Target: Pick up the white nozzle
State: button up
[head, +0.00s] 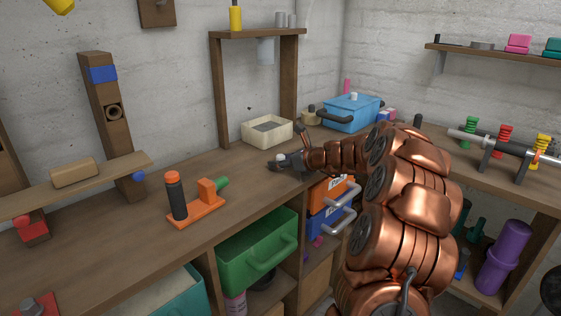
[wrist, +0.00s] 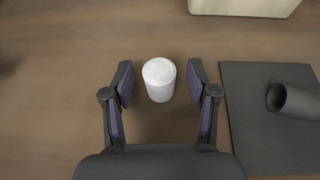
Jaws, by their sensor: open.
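The white nozzle is a short white cylinder with a rounded top (wrist: 159,80), standing on the brown wooden bench in the wrist view. My gripper (wrist: 159,70) is open, with one finger on each side of the nozzle and a gap on both sides. The nozzle is between the fingertips and appears untouched. In the head view a small white top (head: 280,157) shows beside my dark gripper (head: 284,165) at the bench's front part; the rest of it is hard to make out there.
A dark plate with a dark tube (wrist: 292,102) lies just right of my right finger. A cream tray (head: 267,132) stands behind, its edge showing at the wrist view's top. An orange holder (head: 196,213) stands to the left. Bare bench lies left of the nozzle.

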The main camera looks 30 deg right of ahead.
jog(key=c, duration=1)
jog(key=shift+r, duration=0.15)
jog(key=shift+c, duration=0.2)
